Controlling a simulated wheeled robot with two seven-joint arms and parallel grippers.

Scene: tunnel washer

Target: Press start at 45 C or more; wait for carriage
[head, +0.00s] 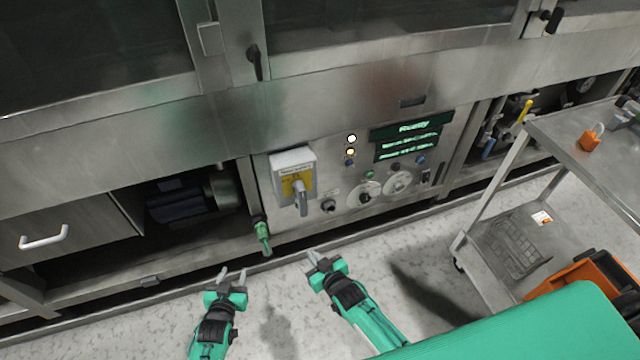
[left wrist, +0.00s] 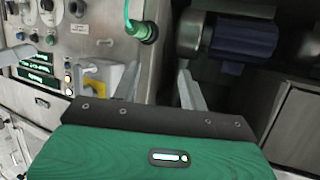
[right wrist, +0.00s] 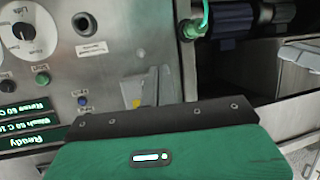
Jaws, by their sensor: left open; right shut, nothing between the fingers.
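The control panel (head: 330,220) is on the washer's lower front. Its dark display (head: 410,140) shows "Ready" in the top line, with wash and rinse lines below; the temperature digits are too small to read surely. A green button (head: 369,175), also in the right wrist view (right wrist: 42,78), sits above a white dial (head: 364,193). Two lit lamps (head: 352,139) are left of the display. My left gripper (head: 232,276) is open and empty, in front of the lower cabinet. My right gripper (head: 318,258) is shut and empty, below the panel and apart from it. No carriage is identifiable.
A grey box with a yellow plate and switch lever (head: 294,180) juts from the panel's left side. A green-handled fitting (head: 262,232) hangs beside it. A steel trolley (head: 590,150) and an orange crate (head: 560,280) stand at the right. The floor before the panel is clear.

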